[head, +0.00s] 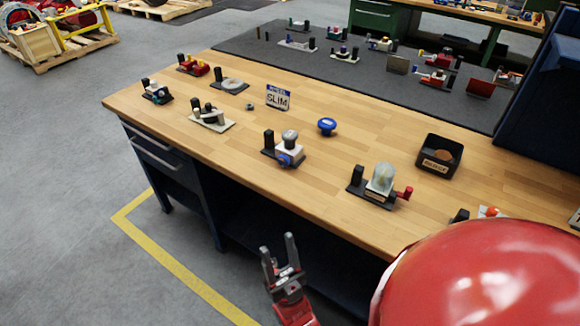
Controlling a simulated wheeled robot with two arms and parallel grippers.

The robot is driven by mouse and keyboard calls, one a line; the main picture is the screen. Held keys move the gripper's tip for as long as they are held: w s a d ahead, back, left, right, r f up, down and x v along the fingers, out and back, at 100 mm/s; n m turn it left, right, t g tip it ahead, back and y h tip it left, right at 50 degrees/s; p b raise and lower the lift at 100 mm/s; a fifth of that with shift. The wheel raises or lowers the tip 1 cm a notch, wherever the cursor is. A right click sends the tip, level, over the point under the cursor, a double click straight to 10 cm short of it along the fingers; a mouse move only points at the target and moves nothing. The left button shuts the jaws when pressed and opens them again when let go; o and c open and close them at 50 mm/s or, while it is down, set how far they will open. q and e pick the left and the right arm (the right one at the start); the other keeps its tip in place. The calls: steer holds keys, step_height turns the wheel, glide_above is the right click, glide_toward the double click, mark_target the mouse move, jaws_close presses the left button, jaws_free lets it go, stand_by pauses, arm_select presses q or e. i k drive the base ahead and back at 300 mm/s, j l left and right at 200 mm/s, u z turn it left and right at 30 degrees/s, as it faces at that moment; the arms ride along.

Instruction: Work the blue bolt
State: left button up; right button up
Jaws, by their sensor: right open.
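Several small fixtures with blue parts stand on the wooden workbench (225,112); I cannot tell for sure which part is the blue bolt. One fixture (290,141) near the bench middle has a black base, a white block, a grey knob on top and a blue round part (285,160) low at its front. A separate blue round knob (327,125) stands behind it to the right. A fixture at the far left (156,92) also has blue on it. My right gripper (278,248) is open and empty, fingers up, in front of the bench and apart from it. My left gripper is not in view.
A "SLIM" sign (278,97) stands behind. The bench's front edge lies beyond my gripper. The picture's lower right is blocked.

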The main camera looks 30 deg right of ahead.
mark_target(284, 161)
steer(key=i+z, duration=0.1)
steer(key=z, duration=0.35)
steer(key=j+z, duration=0.1)
steer(key=z, duration=0.35)
steer(key=i+j+z, duration=0.1)
steer(key=z, duration=0.4)
steer(key=j+z, duration=0.15)
steer(key=z, duration=0.3)
steer(key=j+z, duration=0.15)
steer(key=z, duration=0.3)
steer(key=j+z, duration=0.25)
steer(key=j, duration=0.25)
steer(key=j+z, duration=0.25)
steer(key=j, duration=0.2)
steer(key=k+j+z, duration=0.25)
steer(key=j, duration=0.2)
steer(key=j+z, duration=0.25)
steer(key=j, duration=0.2)
steer(key=k+j, duration=0.15)
steer(key=j, duration=0.2)
steer(key=k+j, duration=0.15)
steer(key=j, duration=0.15)
steer(key=k+j, duration=0.1)
steer(key=j, duration=0.25)
